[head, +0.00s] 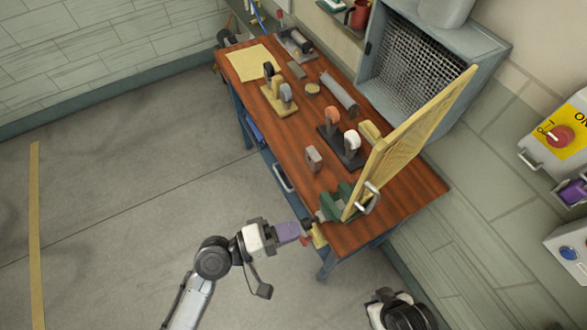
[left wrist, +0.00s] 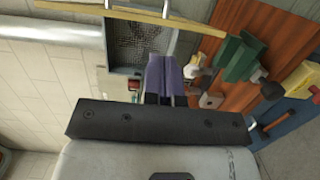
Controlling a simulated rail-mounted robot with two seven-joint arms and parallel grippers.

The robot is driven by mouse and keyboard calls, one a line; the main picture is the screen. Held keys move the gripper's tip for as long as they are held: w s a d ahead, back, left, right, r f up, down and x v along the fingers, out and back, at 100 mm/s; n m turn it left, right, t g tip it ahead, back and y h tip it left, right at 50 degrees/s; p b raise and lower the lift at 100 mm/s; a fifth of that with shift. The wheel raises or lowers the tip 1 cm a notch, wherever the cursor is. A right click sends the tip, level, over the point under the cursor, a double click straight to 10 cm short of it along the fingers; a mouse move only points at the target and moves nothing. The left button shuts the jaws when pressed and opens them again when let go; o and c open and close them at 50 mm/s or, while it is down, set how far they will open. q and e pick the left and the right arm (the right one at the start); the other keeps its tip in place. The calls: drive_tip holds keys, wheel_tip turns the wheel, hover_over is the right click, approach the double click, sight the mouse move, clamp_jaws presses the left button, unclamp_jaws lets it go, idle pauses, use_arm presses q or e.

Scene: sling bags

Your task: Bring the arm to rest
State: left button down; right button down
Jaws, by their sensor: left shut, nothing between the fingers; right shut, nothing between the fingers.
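My left arm comes in from the bottom left of the head view, extended beside the near end of the workbench. My left gripper (head: 298,230) has purple fingers and is close to the bench's near corner, by the green vise (head: 336,202); I cannot tell whether it touches anything there. In the left wrist view the purple fingers (left wrist: 162,78) are together, with nothing seen between them. A black and white part of my right arm shows at the bottom of the head view. My right gripper is not in view.
The wooden workbench (head: 325,175) carries several tools and blocks. A wooden door (head: 418,135) stands open from the mesh-backed cabinet (head: 410,70) and reaches over the bench. A control box with a red knob (head: 558,137) hangs at right. The floor (head: 120,220) left of the bench is clear.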

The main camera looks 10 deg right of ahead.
use_arm(q)
wheel_tip(320, 180, down, 5)
drive_tip(key=s+a+m+g+y, duration=0.1)
drive_tip(key=m+g+y, duration=0.1)
drive_tip(key=m+y, duration=0.35)
drive_tip(key=w+a+f+m+t+y, duration=0.15)
drive_tip(key=a+t+y, duration=0.35)
drive_tip(key=a+y, duration=0.7)
drive_tip(key=s+a+f+n+g, duration=0.1)
drive_tip(key=s+a+f+g, duration=0.1)
drive_tip(key=s+a+f, duration=0.45)
drive_tip(key=s+a+f+n+g, duration=0.1)
drive_tip(key=s+a, duration=0.3)
drive_tip(key=s, duration=0.5)
wheel_tip(320, 180, up, 14)
drive_tip(key=s+p, duration=0.1)
drive_tip(key=p, duration=1.4)
drive_tip(key=shift+r, duration=0.2)
